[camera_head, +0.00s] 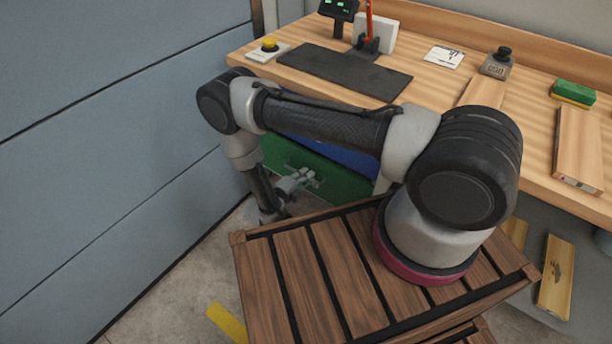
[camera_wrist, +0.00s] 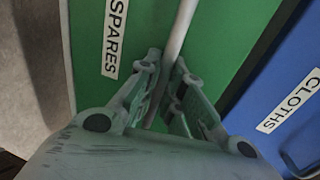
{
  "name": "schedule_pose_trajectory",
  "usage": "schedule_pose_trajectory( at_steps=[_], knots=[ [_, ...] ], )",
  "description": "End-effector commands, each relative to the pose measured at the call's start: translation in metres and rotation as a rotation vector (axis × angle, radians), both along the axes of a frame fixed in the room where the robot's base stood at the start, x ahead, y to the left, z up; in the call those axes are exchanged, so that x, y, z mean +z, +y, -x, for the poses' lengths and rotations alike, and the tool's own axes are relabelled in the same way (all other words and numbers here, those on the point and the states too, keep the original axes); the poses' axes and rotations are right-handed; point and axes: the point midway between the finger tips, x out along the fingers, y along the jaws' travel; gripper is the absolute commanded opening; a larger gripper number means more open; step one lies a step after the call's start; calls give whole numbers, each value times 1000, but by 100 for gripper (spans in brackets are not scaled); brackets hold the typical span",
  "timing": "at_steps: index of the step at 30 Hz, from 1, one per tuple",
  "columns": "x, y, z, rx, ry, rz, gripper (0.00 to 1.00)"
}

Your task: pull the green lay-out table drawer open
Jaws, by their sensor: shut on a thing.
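The green drawer (camera_head: 342,184) is under the wooden lay-out table (camera_head: 440,98), below a blue drawer (camera_head: 335,155). In the wrist view the green drawer front (camera_wrist: 225,45) carries a white SPARES label (camera_wrist: 115,38). A grey bar handle (camera_wrist: 181,28) runs across its front. My gripper (camera_wrist: 168,75) is shut on this handle, with one finger on each side of the bar. In the head view my gripper (camera_head: 300,180) is at the green front. How far the drawer stands out is hard to tell.
The blue drawer, labelled CLOTHS (camera_wrist: 288,100), is beside the green one in the wrist view. A grey-blue wall panel (camera_head: 120,130) is close on the left. The tabletop holds a dark mat (camera_head: 345,72), a yellow button box (camera_head: 268,50) and a green sponge (camera_head: 573,93).

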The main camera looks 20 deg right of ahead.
Motion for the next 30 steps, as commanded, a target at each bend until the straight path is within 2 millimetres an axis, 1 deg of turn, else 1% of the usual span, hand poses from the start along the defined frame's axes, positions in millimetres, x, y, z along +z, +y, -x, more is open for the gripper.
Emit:
schedule_pose_trajectory(
  at_steps=[5, 8, 24, 30],
  knots=[
    [-1, 19, 13, 5, 1, -2, 0],
    [-1, 37, 25, 7, 1, -2, 0],
    [-1, 153, 111, 6, 1, -4, 0],
    [-1, 183, 133, 3, 1, -3, 0]
  ],
)
